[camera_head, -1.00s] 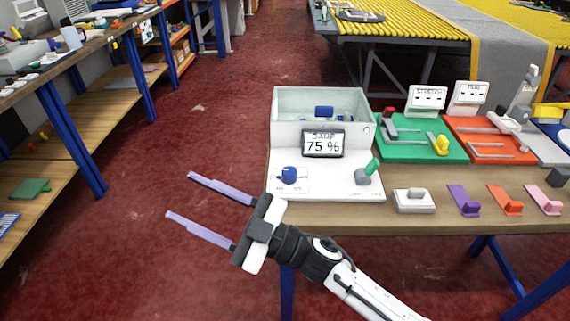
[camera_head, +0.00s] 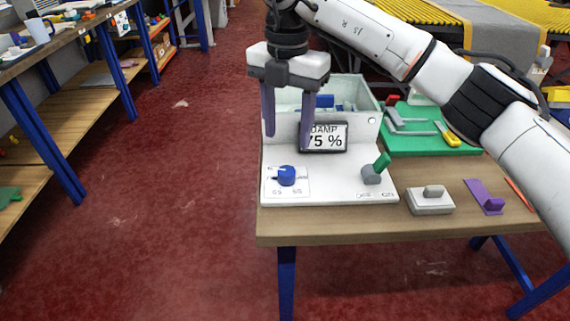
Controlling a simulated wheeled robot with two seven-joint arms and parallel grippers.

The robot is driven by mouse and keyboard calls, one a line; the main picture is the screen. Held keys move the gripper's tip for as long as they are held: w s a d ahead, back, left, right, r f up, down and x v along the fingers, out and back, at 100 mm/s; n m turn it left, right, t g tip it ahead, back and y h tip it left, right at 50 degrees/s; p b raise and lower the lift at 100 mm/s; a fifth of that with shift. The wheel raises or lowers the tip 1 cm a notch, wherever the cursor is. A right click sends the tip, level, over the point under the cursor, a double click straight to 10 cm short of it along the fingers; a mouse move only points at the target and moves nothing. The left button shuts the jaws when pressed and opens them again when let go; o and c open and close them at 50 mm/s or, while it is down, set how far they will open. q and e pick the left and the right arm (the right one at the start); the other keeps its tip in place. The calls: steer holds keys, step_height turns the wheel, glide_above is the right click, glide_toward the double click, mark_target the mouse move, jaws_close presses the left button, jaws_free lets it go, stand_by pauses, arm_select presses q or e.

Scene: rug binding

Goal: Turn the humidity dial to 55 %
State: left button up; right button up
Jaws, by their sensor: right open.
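The blue humidity dial (camera_head: 286,175) sits on a white marked plate at the left of the white damp box's base (camera_head: 330,188). The display (camera_head: 334,138) on the box reads 75 %, its left part covered by a finger. My right gripper (camera_head: 286,143) points down, open and empty, its two purple fingers apart. In the picture its fingertips are above the dial, not touching it. Small numbers on the dial plate are hard to read; 65 seems to show near its lower edge. My left gripper is not in view.
A grey-white block (camera_head: 430,199) and a purple piece (camera_head: 484,197) lie on the table to the right. A green board (camera_head: 420,140) lies behind them. My right arm crosses the upper right.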

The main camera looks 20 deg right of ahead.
mark_target(287, 170)
step_height(287, 170, down, 10)
steer(key=shift+a+r, duration=0.1)
steer(key=shift+r, duration=0.05)
stand_by(0.3)
steer(key=c, duration=1.1)
steer(key=shift+o, duration=0.2)
